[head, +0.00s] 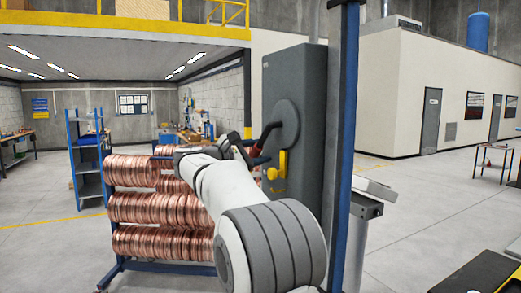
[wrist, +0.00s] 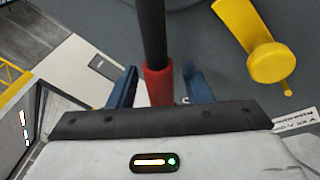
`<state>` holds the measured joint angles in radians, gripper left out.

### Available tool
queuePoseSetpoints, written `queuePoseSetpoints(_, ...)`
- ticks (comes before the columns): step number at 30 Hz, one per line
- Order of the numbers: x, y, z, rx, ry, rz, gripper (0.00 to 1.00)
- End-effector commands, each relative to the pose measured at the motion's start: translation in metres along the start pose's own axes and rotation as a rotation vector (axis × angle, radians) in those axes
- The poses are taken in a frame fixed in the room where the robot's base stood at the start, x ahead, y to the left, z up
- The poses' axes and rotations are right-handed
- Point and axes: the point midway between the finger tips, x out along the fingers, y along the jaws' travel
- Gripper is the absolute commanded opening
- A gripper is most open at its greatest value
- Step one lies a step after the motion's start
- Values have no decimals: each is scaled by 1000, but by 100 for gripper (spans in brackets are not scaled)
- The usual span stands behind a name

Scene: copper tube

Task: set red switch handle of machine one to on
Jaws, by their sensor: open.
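The red switch handle (wrist: 158,82) is the red end of a dark lever (wrist: 153,30), which enters the wrist view from the top. In the head view the dark lever (head: 269,131) comes off a round disc (head: 286,122) on a tall grey cabinet (head: 310,90) and bends down toward my gripper. My gripper (wrist: 160,78) is open, with its blue fingers on either side of the red grip. I cannot tell whether either finger touches it. The grip's lower end is hidden behind my gripper's dark front edge. The on and off marks cannot be made out.
A yellow knob (head: 277,167) sits on the cabinet below the lever; it also shows close by in the wrist view (wrist: 268,60). A rack of copper coils (head: 150,207) stands left of my arm. A blue post (head: 346,150) stands right of the cabinet.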

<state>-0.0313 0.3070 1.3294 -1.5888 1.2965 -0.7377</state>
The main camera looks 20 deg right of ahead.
Motion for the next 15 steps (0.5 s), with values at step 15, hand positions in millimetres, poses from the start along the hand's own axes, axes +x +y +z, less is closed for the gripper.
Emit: queuePoseSetpoints(15, 0, 0, 0, 1, 1, 1, 21)
